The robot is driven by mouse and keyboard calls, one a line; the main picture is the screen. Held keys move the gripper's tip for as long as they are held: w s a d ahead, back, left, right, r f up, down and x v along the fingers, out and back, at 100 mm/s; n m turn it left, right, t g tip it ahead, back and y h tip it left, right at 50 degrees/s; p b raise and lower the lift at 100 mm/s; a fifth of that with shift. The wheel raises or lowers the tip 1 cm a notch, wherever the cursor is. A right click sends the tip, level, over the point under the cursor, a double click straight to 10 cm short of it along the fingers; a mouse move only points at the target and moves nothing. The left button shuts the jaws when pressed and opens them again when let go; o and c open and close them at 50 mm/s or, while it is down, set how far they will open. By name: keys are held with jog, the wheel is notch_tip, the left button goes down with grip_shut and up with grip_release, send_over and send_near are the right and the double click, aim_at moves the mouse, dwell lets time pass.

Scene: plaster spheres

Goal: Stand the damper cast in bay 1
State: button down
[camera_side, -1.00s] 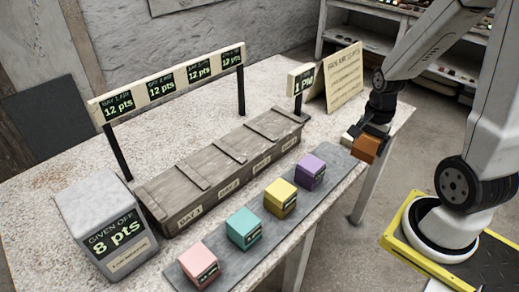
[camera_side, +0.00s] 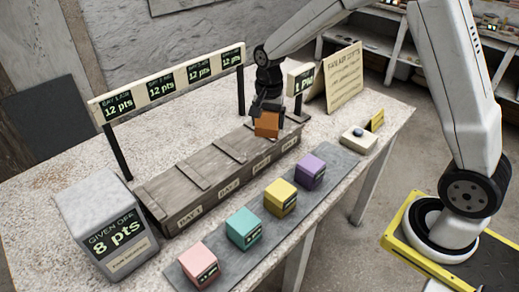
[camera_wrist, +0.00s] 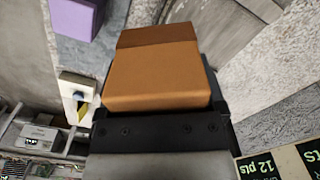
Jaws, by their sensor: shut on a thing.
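My gripper (camera_side: 267,110) is shut on an orange block (camera_side: 267,126) and holds it over the right end of a long wooden rack (camera_side: 170,203). In the wrist view the orange block (camera_wrist: 155,75) fills the middle, between the jaws. Bay 1's label (camera_side: 190,214) is at the rack's near left end, away from the gripper. Pink (camera_side: 198,266), teal (camera_side: 244,228), yellow (camera_side: 281,197) and purple (camera_side: 310,171) blocks stand in a row on a grey strip. Their small markings are too small to read, so I cannot tell which cast is damper.
A points board (camera_side: 175,80) on black posts stands behind the rack. A grey "given off 8 pts" box (camera_side: 105,225) stands at left. A small sign (camera_side: 300,80), a paper notice (camera_side: 344,77) and a cream device (camera_side: 358,138) are at right. The table front right is clear.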

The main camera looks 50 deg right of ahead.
jog(key=w+a+n, duration=0.2)
jog(key=w+a, duration=0.1)
jog(key=a, duration=1)
jog(key=w+a+n, duration=0.3)
jog(key=w+a, duration=0.1)
jog(key=a, duration=1)
jog(key=shift+w+a+f+n, duration=0.15)
jog(key=shift+f+n, duration=0.05)
jog(key=shift+n, duration=0.1)
jog(key=shift+f, duration=0.1)
send_over(173, 191)
jog(key=shift+w+f, duration=0.1)
jog(key=shift+f, duration=2.6)
jog(key=shift+f, duration=0.7)
grip_release()
jog(key=shift+r, duration=0.1)
